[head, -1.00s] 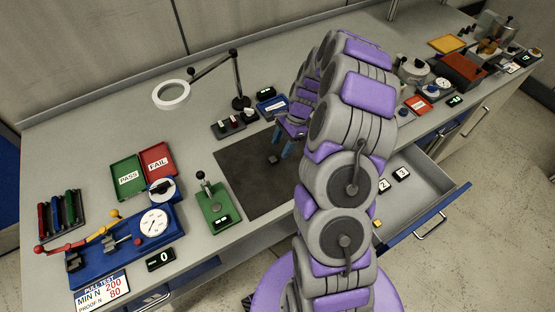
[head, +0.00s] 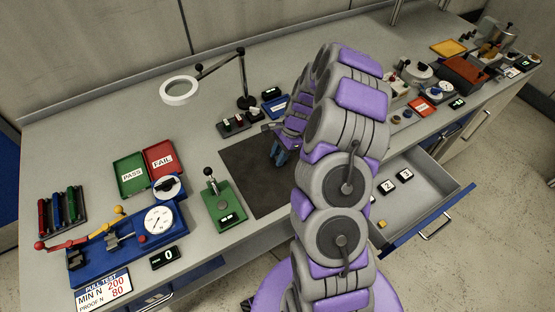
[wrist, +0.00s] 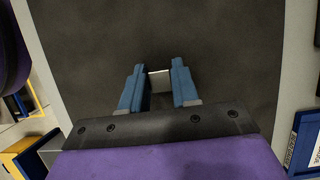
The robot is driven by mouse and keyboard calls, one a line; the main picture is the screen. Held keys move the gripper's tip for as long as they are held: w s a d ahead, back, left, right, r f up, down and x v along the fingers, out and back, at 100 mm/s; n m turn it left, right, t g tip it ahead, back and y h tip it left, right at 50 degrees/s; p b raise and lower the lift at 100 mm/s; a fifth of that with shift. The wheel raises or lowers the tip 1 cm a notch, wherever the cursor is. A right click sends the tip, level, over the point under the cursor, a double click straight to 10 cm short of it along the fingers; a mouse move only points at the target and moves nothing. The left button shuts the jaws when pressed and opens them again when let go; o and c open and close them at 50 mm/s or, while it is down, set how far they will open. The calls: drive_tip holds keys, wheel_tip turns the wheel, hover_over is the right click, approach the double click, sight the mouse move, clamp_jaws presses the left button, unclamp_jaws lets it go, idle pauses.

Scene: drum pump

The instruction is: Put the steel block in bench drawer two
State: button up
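The small steel block (wrist: 159,80) shows pale grey between the fingertips in the wrist view, over the dark mat. My gripper (wrist: 159,72) points down at the mat with its two blue fingers apart, one on each side of the block. A narrow gap seems to remain, and firm contact is not visible. In the head view my gripper (head: 280,158) is low over the mat and hides the block. An open bench drawer (head: 425,185) with a blue front is at the right; number tiles 2 (head: 387,186) and 3 (head: 405,175) lie inside. My arm hides its left part.
The dark mat (head: 245,180) lies on the bench. A green press (head: 222,205), a blue pull tester (head: 125,245) and a ring lamp (head: 180,91) stand left of my arm. A small yellow piece (head: 382,224) is at the drawer's near left. The drawer's middle floor is clear.

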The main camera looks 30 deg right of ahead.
drive_tip(key=shift+d, duration=0.15)
drive_tip(key=c, duration=0.3)
drive_tip(key=shift+d, duration=0.45)
clamp_jaws()
drive_tip(key=shift+a, duration=0.2)
